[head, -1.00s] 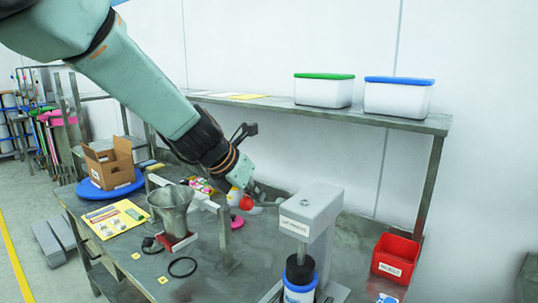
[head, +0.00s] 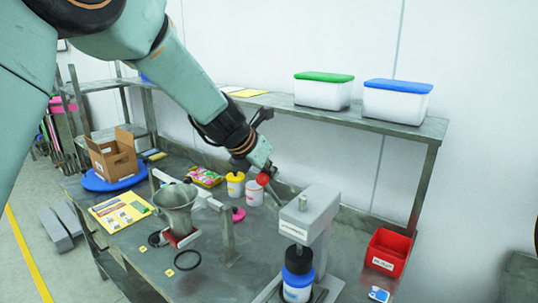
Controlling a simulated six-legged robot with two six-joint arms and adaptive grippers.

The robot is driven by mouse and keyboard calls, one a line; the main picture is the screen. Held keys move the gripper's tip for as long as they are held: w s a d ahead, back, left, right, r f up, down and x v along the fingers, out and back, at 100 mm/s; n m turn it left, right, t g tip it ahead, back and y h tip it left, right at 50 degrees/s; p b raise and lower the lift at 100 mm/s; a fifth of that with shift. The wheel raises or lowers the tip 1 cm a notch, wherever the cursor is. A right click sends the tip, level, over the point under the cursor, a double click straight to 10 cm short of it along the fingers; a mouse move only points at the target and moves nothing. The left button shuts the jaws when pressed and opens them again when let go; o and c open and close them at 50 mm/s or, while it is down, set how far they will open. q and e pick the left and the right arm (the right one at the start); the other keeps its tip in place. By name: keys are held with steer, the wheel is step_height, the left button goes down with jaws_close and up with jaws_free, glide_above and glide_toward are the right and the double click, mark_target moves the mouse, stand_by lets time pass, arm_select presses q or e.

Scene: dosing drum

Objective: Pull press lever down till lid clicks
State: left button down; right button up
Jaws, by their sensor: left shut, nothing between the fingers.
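The grey press (head: 318,215) stands at the front right of the bench. Its lever (head: 284,190) slants up and left from the press head to a red ball knob (head: 263,180). My left gripper (head: 266,170) is shut and empty, right at the knob; I cannot tell whether it touches. Under the press head, a black ram (head: 298,259) is above a white jar (head: 297,294) with a blue lid (head: 298,277). I cannot tell whether ram and lid touch. My right gripper is out of view.
A yellow-topped jar (head: 235,186) and a white tub (head: 254,194) stand behind the knob. A metal funnel (head: 175,207) is left of the press, a red bin (head: 387,253) right. A shelf (head: 345,116) with two lidded boxes runs above the bench's back.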

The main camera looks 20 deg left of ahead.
arm_select(q)
steer(key=w+p, duration=0.1)
steer(key=w+d+r+p, duration=0.1)
steer(key=shift+w+r+p, duration=0.15)
steer(key=shift+r+p, duration=0.15)
steer(key=shift+p, duration=0.1)
steer(key=shift+w+d+r+b, duration=0.15)
steer(key=shift+w, duration=0.3)
steer(key=shift+w+d+r+b, duration=0.1)
steer(key=shift+w+r+b, duration=0.05)
steer(key=shift+w, duration=0.25)
steer(key=s+a+r, duration=0.1)
steer(key=s+r, duration=0.3)
steer(key=r, duration=0.5)
steer(key=shift+a+r, duration=0.15)
steer(key=shift+r, duration=0.15)
steer(key=shift+w, duration=0.25)
